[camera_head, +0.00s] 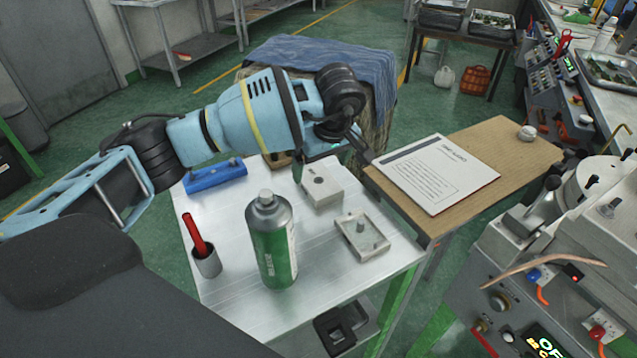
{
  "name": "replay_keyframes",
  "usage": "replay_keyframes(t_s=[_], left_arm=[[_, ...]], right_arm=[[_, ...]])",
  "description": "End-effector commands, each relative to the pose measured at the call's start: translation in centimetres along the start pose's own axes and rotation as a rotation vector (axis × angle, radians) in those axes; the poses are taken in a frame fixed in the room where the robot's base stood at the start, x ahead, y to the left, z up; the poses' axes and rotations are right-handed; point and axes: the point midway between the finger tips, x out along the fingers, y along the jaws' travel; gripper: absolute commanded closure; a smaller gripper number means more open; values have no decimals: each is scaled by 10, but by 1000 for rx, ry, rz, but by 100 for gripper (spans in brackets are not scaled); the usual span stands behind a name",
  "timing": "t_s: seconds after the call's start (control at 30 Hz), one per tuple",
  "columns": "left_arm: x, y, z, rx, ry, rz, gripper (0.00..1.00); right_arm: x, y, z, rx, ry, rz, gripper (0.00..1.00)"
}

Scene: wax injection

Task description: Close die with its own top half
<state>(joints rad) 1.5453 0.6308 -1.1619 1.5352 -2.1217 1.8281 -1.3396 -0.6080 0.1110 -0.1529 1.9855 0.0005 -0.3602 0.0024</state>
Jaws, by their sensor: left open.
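A grey die half (362,238) lies on the metal table with its hollow side up. It has a raised rim and a small knob inside. A second pale grey block (322,190) with a hole in its upper face lies just behind it, apart from it; it looks like another die half. A blue die (215,176) lies at the table's back left. My left gripper (343,150) is open and empty, above and behind the pale block. Its arm hides part of the table's back edge. My right gripper is not in view.
A green spray can (271,245) stands at the table's front middle, left of the open die half. A grey cup (207,262) with a red-handled tool stands further left. A printed sheet (437,172) lies on the wooden board (520,150). The wax machine (560,260) stands at right.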

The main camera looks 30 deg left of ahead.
Motion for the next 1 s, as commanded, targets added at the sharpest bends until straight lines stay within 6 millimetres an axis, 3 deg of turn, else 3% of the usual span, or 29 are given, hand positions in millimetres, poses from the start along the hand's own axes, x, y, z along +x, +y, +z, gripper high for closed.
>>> replay_keyframes(t_s=[0.23,0.57,0.87,1.0], left_arm=[[10,1,0,0,0,-1,8],[51,4,0,1,0,1,8],[55,4,0,1,0,1,8],[55,4,0,1,1,1,26]], right_arm=[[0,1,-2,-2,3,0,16],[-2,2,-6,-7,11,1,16],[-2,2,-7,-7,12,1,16],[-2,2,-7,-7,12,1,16]])
